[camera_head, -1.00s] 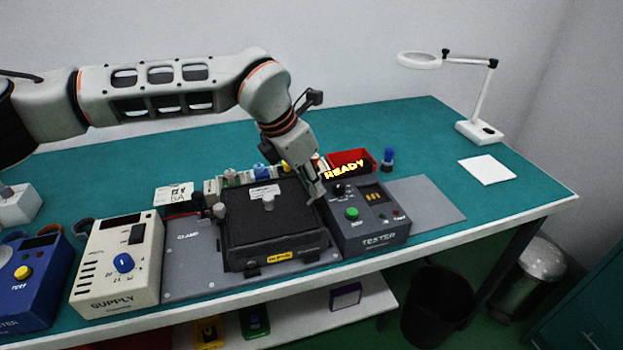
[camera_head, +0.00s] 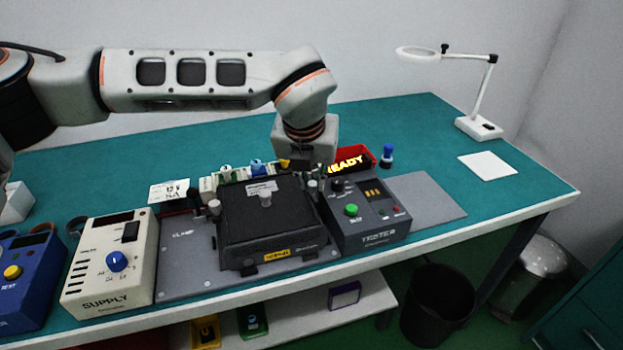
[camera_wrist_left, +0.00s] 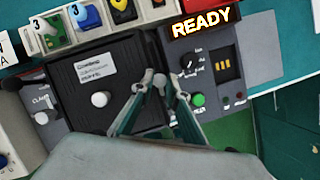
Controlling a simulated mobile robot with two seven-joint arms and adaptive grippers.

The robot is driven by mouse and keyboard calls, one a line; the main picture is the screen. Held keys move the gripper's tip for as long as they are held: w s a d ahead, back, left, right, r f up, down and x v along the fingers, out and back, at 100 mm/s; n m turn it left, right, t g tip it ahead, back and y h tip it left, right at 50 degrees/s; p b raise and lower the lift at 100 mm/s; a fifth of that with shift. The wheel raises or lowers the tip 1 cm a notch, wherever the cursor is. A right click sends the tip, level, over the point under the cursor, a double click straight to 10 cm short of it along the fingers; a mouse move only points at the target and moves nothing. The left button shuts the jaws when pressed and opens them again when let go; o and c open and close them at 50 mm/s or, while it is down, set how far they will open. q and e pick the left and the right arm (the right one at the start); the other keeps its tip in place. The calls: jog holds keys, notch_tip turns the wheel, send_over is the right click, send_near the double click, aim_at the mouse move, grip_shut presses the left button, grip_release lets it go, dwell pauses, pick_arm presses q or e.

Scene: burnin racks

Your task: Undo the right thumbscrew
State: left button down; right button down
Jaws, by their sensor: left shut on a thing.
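The black clamp fixture (camera_head: 270,237) sits on a grey plate, its lid down, with a pale knob (camera_head: 265,200) on the lid. My left gripper (camera_wrist_left: 152,85) points down at the fixture's right side. Its fingers are closed together on the right thumbscrew (camera_wrist_left: 160,79), a small grey knob between the lid and the tester. In the head view the right thumbscrew (camera_head: 313,184) is small and partly hidden by the gripper. The left thumbscrew (camera_head: 214,207) stands at the fixture's left side. My right gripper is not in view.
The tester (camera_head: 368,236) stands close on the right, with a lit READY sign (camera_head: 348,164) behind it. The cream supply box (camera_head: 108,268) is to the left. Coloured parts (camera_head: 257,168) stand in a row behind the fixture. The bench's right end has free room.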

pick_arm(q)
jog(key=shift+n, duration=0.3)
dwell(0.4)
jog(key=c, duration=2)
grip_release()
jog(key=shift+o, duration=0.2)
jog(key=v, duration=1.2)
jog(key=shift+d, duration=0.15)
